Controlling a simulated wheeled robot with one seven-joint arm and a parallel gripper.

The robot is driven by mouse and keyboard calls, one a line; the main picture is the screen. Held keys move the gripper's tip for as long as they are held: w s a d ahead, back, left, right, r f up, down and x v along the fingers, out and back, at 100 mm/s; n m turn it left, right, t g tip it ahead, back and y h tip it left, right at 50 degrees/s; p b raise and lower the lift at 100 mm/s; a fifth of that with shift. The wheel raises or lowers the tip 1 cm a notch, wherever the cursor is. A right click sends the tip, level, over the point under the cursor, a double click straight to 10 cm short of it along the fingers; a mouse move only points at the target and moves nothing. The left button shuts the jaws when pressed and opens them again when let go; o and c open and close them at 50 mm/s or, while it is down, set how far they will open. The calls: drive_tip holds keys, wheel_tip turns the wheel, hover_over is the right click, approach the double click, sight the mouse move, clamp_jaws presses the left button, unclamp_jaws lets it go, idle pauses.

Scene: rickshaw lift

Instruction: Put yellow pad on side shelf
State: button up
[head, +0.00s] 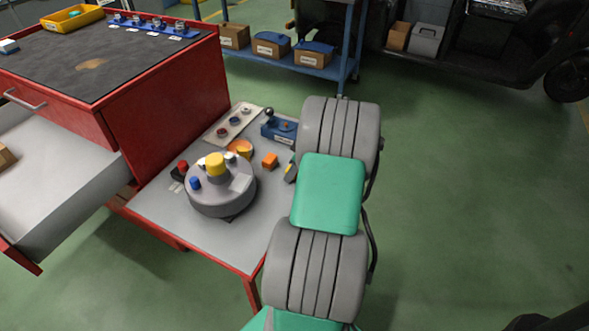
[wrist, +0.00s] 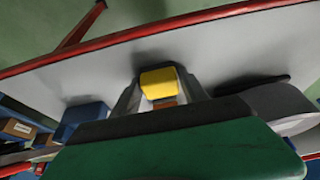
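The yellow pad (wrist: 158,82) sits between the two grey fingers of my gripper (wrist: 160,88) in the wrist view, with a finger against each side. The side shelf (head: 160,212) is a low grey surface with a red rim, joined to the red cabinet. My gripper is over or at its right edge. Whether the pad touches the shelf, I cannot tell. An orange block (head: 270,160) lies on the shelf near my gripper.
A round grey stand (head: 220,205) with a yellow knob and small blocks takes up the shelf's middle. A blue device (head: 280,127), an orange bowl (head: 240,148) and a plate with round parts (head: 232,125) are behind it. The shelf's front part is bare. An open drawer (head: 60,180) juts out left.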

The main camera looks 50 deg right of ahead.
drive_tip(key=o, duration=0.3)
drive_tip(key=shift+r, duration=0.1)
drive_tip(key=shift+d+r, duration=0.1)
drive_tip(key=shift+r, duration=0.3)
drive_tip(key=p+v, duration=0.3)
drive_tip(key=v, duration=0.8)
drive_tip(key=shift+m+g, duration=0.5)
drive_tip(key=shift+g, duration=0.2)
drive_tip(key=w+a+r, duration=0.1)
drive_tip(key=a, duration=0.6)
drive_tip(key=w+a+r, duration=0.1)
drive_tip(key=w+a, duration=0.1)
drive_tip(key=a, duration=0.5)
drive_tip(key=w+a+r, duration=0.2)
drive_tip(key=a, duration=0.5)
drive_tip(key=shift+w+r, duration=0.1)
drive_tip(key=shift+r, duration=0.05)
drive_tip(key=s+a+m, duration=0.1)
drive_tip(key=s+a, duration=0.3)
drive_tip(key=a, duration=0.4)
drive_tip(key=s+a+f+m+h, duration=0.1)
drive_tip(key=s+a, duration=0.4)
drive_tip(key=a, duration=0.3)
drive_tip(key=shift+s+a+g, duration=0.25)
drive_tip(key=shift+s+g, duration=0.05)
drive_tip(key=shift+s, duration=0.05)
